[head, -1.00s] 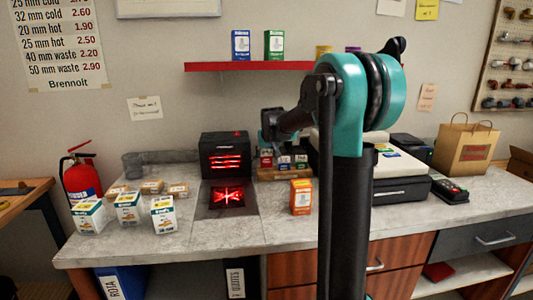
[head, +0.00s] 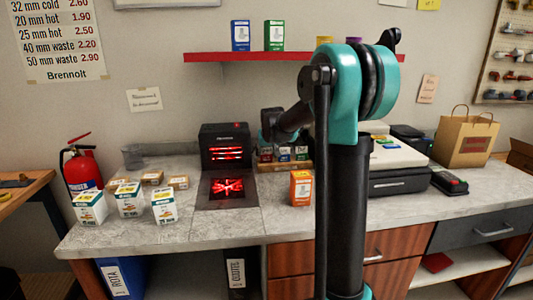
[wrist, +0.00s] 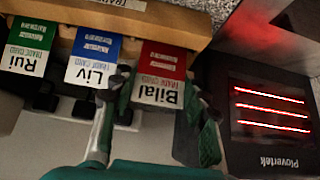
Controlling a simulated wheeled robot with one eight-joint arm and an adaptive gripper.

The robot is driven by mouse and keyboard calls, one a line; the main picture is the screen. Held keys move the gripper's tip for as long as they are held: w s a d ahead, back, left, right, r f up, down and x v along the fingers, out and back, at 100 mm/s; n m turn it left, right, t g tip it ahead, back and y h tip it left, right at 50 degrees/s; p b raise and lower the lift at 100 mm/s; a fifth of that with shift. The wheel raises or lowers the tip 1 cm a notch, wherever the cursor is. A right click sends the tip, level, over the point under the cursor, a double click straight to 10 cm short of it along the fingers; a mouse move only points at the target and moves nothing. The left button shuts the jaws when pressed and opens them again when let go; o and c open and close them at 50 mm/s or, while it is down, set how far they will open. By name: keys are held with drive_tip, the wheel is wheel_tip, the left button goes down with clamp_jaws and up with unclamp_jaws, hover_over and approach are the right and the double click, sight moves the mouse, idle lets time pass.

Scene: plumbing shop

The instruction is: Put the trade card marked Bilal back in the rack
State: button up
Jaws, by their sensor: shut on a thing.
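The trade card marked Bilal (wrist: 160,72), red above white, is between the fingers of my gripper (wrist: 157,96) in the wrist view. The gripper is shut on it. The card's red end meets the edge of the wooden rack (wrist: 190,22), in line with the other cards; how deep it sits I cannot tell. Beside it in the rack are the blue Liv card (wrist: 94,55) and the green Rui card (wrist: 30,45). In the head view the rack (head: 290,167) stands on the counter, and my gripper (head: 268,140) is small and partly unclear above its left end.
A black scanner marked Plovertek (wrist: 265,115) with red lights stands close beside the rack; it also shows in the head view (head: 225,143). An orange box (head: 301,188) stands in front of the rack. White boxes (head: 130,200) are on the left counter.

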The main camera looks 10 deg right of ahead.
idle(0.3)
drive_tip(key=o, duration=0.8)
drive_tip(key=shift+c, duration=0.2)
drive_tip(key=v, duration=1.2)
